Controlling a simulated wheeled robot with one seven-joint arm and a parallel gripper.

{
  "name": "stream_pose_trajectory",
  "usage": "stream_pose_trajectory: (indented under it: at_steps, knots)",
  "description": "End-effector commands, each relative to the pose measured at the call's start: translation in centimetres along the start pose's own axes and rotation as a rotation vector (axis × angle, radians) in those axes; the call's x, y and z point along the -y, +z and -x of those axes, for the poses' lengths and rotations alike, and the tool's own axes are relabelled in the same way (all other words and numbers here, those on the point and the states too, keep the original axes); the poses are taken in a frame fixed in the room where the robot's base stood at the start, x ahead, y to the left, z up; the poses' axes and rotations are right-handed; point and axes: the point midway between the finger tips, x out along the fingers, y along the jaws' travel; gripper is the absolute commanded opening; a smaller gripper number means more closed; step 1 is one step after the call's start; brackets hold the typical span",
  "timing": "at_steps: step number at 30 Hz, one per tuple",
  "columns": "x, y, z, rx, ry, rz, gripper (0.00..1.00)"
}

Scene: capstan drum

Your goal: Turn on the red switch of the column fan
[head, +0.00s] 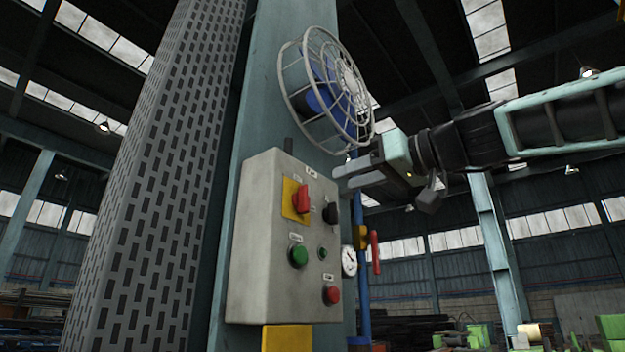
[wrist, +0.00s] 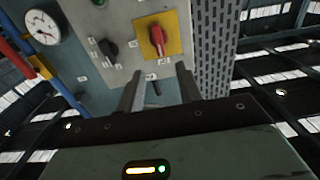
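The column fan (head: 326,88), with a blue hub inside a wire cage, is mounted high on the column. Below it is a grey control box (head: 262,215). Its red rotary switch (head: 301,199) sits on a yellow plate; in the wrist view the red switch (wrist: 157,38) is ahead of my fingers. A black knob (head: 330,213) is beside it, also in the wrist view (wrist: 108,48). My gripper (head: 338,178) is at the box's upper right, its fingers apart with nothing between them. In the wrist view my gripper (wrist: 158,80) points at the panel, short of the switch.
The box also has a green button (head: 298,255) and a red button (head: 331,295). A gauge (head: 348,261) and blue and red pipes stand to its right. A perforated grey column (head: 155,190) rises on the left. Open air surrounds my arm on the right.

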Motion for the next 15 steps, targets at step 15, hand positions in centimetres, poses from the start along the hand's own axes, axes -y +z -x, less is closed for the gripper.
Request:
stream_pose_trajectory:
  at_steps: [15]
  knots:
    - [0.0, -0.1, -8.8, 0.002, -0.001, -0.002, 0.35]
